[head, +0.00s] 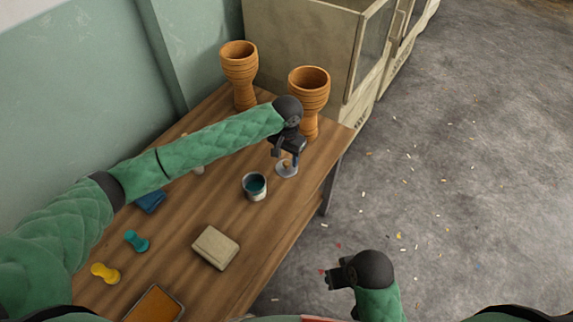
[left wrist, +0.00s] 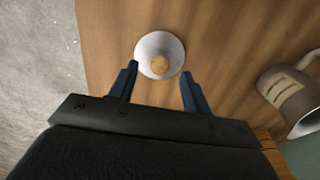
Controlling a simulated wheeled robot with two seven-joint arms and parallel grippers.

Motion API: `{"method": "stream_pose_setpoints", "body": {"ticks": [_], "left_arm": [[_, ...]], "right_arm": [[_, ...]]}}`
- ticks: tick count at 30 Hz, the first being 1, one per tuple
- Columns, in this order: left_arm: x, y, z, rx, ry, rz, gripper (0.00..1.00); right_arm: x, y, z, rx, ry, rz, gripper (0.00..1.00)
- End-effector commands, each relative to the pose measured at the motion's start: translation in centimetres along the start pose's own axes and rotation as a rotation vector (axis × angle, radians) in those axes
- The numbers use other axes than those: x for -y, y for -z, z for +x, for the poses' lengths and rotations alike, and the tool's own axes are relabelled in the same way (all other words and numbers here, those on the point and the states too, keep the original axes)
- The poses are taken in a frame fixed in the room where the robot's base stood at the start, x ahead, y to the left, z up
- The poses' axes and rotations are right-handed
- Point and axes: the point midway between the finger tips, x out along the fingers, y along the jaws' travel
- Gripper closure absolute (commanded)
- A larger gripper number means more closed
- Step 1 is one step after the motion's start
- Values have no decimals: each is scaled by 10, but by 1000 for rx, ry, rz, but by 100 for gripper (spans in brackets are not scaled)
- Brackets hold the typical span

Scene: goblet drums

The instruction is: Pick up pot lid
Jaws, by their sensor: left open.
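The pot lid (head: 287,170) is a small pale disc with a tan knob, lying on the wooden table near its right edge. In the left wrist view the lid (left wrist: 152,48) is between and just beyond the fingertips, with its round knob facing me. My left gripper (head: 286,158) is open and empty above the lid; its two blue fingers also show in the left wrist view (left wrist: 158,82). I cannot tell the exact height gap. My right gripper (head: 334,279) is off the table at the lower right, and its finger opening is unclear.
A metal pot (head: 254,187) with dark teal contents stands close to the lid. Two orange goblet drums (head: 239,68) (head: 309,90) stand at the table's far end. A beige block (head: 215,248), a teal pin-shaped piece (head: 136,241) and a yellow one (head: 105,273) lie nearer.

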Motion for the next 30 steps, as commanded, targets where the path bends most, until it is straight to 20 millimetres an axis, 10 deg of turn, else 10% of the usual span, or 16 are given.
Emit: {"method": "stream_pose_setpoints", "body": {"ticks": [13,21,30], "left_arm": [[0,-1,20,-1,0,1,52],[0,-1,19,-1,0,1,100],[0,-1,17,-1,0,1,100]], "right_arm": [[-2,-3,-7,15,-7,7,56],[-3,-3,-6,15,-7,7,56],[-4,-2,-5,13,-10,4,56]]}}
